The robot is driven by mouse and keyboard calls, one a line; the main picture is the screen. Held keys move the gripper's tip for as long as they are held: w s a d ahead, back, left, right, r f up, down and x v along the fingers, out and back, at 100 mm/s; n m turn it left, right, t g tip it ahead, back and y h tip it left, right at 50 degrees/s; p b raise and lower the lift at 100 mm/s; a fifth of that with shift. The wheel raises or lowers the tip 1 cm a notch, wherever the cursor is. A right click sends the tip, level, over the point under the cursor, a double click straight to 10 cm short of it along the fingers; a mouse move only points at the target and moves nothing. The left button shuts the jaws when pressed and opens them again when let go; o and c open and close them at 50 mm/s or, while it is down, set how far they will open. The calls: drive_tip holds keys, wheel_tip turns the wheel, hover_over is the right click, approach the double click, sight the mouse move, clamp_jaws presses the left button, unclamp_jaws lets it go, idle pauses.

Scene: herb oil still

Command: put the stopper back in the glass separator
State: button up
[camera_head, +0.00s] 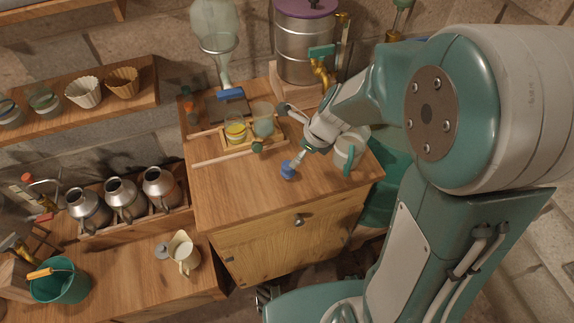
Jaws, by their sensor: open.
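The glass separator (214,22) is a clear rounded vessel at the top, left of the steel pot. It narrows to a stem, with a blue piece (230,94) near its foot; its upper end is cut off by the frame. A small blue-headed piece with a pale stem, seemingly the stopper (288,171), lies tilted on the wooden cabinet top (225,185). My gripper (291,128) is open over the cabinet top, above and close to the blue piece in the picture. I cannot tell whether a finger touches its stem.
Two glass beakers, one with yellow liquid (235,133), stand in a wooden tray left of my gripper. A light pitcher with a teal handle (345,152) stands close right. A steel pot (304,45) stands behind. The cabinet top's front left is clear.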

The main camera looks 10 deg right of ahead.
sight(288, 164)
drive_tip(key=f, duration=0.3)
drive_tip(key=shift+w+a+f, duration=0.1)
drive_tip(key=shift+w+f, duration=0.25)
drive_tip(key=shift+w, duration=0.05)
drive_tip(key=shift+w+a+f, duration=0.15)
drive_tip(key=shift+a+f, duration=0.3)
drive_tip(key=x, duration=0.4)
drive_tip(key=shift+w+a+f, duration=0.1)
drive_tip(key=shift+w+a, duration=0.2)
drive_tip(key=shift+w, duration=0.1)
drive_tip(key=shift+d+f, duration=0.2)
drive_tip(key=shift+f, duration=0.05)
drive_tip(key=shift+c, duration=0.2)
